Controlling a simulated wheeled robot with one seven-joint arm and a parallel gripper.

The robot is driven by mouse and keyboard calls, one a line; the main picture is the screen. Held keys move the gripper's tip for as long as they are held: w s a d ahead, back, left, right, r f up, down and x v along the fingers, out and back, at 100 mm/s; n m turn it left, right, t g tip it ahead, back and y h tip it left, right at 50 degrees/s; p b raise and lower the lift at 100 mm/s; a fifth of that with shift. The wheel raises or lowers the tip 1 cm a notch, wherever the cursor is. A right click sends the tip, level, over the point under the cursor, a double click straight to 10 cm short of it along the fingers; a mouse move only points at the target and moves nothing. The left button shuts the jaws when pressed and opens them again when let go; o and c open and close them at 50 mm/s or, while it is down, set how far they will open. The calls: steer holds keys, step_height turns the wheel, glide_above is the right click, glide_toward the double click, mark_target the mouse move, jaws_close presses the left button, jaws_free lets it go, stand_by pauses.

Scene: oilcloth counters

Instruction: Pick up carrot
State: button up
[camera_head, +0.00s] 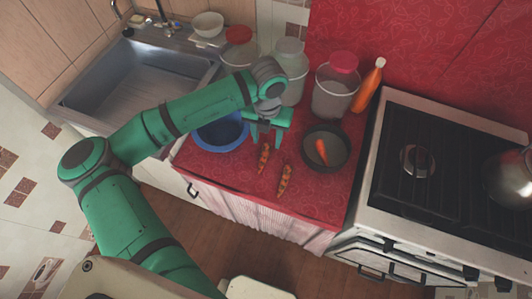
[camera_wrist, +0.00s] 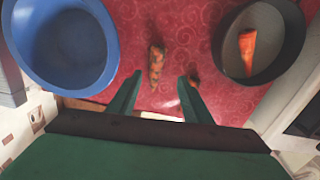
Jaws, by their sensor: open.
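A smooth orange carrot (camera_head: 321,150) lies inside a dark round pan (camera_head: 308,160) on the red counter. It also shows in the wrist view (camera_wrist: 247,52), at upper right. Two rougher, orange-brown carrot-shaped things lie on the bare cloth left of the pan: one (camera_head: 264,158) nearer my gripper, one (camera_head: 285,181) nearer the front edge. My gripper (camera_head: 266,137) is open and empty above the counter, left of the pan. In the wrist view, the first rough piece (camera_wrist: 156,62) shows just beyond and between the fingertips; the other (camera_wrist: 194,79) is partly hidden by the right finger.
A blue bowl (camera_head: 221,147) stands left of my gripper. Jars (camera_head: 292,73) (camera_head: 333,96) and an orange bottle (camera_head: 368,86) stand behind along the wall. The stove (camera_head: 425,150) is right, the sink (camera_head: 135,84) left. The front of the red cloth (camera_head: 315,200) is clear.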

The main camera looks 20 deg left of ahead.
mark_target(265, 152)
step_height(265, 152, down, 4)
steer(key=shift+r, duration=0.15)
steer(key=shift+w+a+f, duration=0.1)
steer(key=shift+a+f, duration=0.1)
steer(key=shift+f, duration=1.15)
steer(key=shift+w+a+f, duration=0.1)
steer(key=shift+a+f, duration=0.1)
steer(key=shift+f, duration=1.1)
steer(key=shift+c, duration=0.3)
steer(key=c, duration=1.1)
